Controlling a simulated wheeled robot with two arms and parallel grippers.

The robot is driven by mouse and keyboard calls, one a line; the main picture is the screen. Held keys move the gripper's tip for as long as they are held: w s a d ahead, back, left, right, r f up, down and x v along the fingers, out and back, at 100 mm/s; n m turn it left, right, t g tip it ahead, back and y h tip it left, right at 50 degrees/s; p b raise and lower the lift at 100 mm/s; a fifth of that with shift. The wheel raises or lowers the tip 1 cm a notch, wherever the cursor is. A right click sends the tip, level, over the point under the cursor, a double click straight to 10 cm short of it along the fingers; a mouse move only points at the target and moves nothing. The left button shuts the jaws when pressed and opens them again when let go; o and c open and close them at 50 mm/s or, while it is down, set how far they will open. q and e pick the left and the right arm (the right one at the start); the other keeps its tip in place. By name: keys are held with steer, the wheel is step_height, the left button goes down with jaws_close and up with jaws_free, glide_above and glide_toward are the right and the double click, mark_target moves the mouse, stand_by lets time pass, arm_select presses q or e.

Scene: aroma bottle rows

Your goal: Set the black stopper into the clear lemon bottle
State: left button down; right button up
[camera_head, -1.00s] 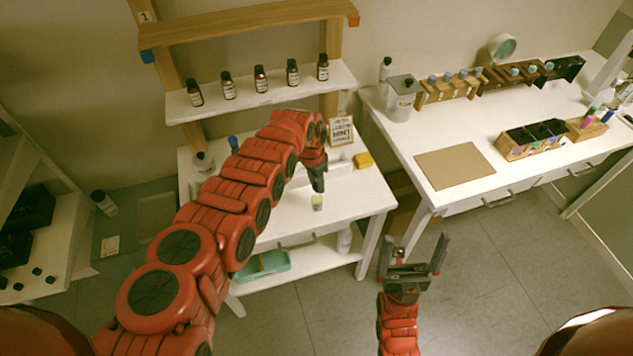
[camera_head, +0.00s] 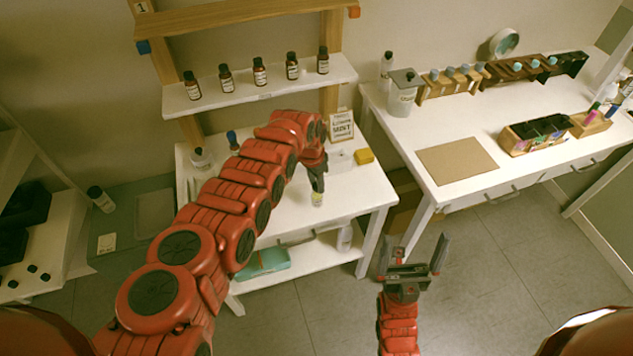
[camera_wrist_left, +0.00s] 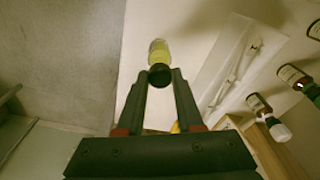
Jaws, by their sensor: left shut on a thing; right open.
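The clear lemon bottle, with a yellow-green label, stands near the front edge of the small white table; it shows in the head view (camera_head: 317,200) and the left wrist view (camera_wrist_left: 159,50). My left gripper (camera_head: 318,190) is directly over its mouth. In the left wrist view its fingertips are shut on the black stopper (camera_wrist_left: 160,75). The stopper overlaps the near end of the bottle there, and I cannot tell whether it is seated in the neck. My right gripper (camera_head: 412,258) is open and empty over the floor, right of the table.
Several brown bottles (camera_head: 260,73) stand on the shelf above. The right-hand desk holds a brown mat (camera_head: 456,161), racks and boxes. Floor around my right gripper is clear.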

arm_select(q)
steer(key=shift+f, duration=0.3)
steer(key=shift+c, duration=2.4)
jaws_free()
steer(key=shift+w+r, duration=0.1)
steer(key=shift+r, duration=0.4)
steer(key=shift+a+r+p, duration=0.25)
steer(key=shift+r+p, duration=0.2)
steer(key=shift+r, duration=0.65)
step_height(320, 180, up, 14)
steer(key=s+a+b, duration=0.1)
steer(key=b, duration=0.3)
steer(key=shift+s, duration=0.25)
